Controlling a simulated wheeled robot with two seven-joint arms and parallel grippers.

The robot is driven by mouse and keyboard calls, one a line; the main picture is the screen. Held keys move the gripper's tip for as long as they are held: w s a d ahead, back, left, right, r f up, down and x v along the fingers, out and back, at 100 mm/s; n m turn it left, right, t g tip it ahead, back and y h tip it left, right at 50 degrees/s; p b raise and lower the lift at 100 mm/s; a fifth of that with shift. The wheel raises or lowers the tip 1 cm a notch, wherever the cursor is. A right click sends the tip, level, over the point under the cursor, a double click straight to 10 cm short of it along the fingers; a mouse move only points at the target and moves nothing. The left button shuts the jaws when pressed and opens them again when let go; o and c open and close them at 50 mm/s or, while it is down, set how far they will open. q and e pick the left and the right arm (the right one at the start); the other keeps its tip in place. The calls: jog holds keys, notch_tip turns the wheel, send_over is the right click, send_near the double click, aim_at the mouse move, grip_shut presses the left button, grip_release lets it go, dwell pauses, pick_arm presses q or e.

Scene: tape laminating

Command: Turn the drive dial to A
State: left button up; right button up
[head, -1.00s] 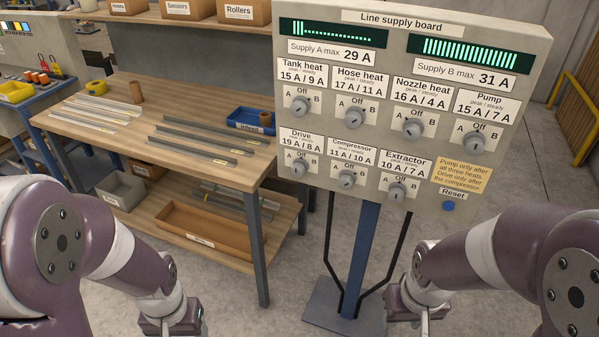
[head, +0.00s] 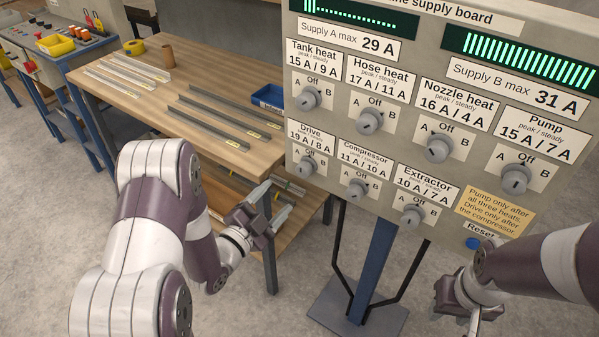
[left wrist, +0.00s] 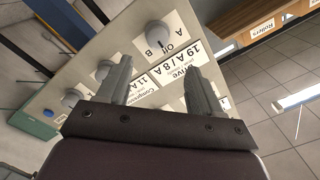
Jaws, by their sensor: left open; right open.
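The drive dial (head: 306,167) is a grey round knob at the lower left of the line supply board (head: 410,190), under the "Drive 19 A / 8 A" label. A lies to its left, Off above, B to its right. Its exact setting is too small to tell. My left gripper (head: 268,203) is open and empty, below and left of the dial, apart from it. In the left wrist view, the drive dial (left wrist: 157,35) shows turned over, beyond and between the open fingers (left wrist: 157,68). My right gripper (head: 457,318) is open and empty, low at the right.
The compressor dial (head: 357,188) and extractor dial (head: 412,213) sit right of the drive dial. Supply A's bar (head: 345,12) has few lit segments; supply B's bar (head: 530,60) is mostly lit. A wooden table (head: 205,130) with metal strips stands close left of the board.

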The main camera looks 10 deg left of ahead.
aim_at(302, 173)
pick_arm(q)
jog(key=p+x, duration=0.1)
jog(key=x, duration=0.8)
jog(key=shift+w+d+f, duration=0.15)
jog(key=shift+w, duration=0.1)
jog(key=shift+w+d+f, duration=0.1)
jog(key=shift+w+d, duration=0.1)
jog(key=shift+w, duration=0.25)
jog(key=shift+s+a, duration=0.1)
jog(key=c, duration=1.1)
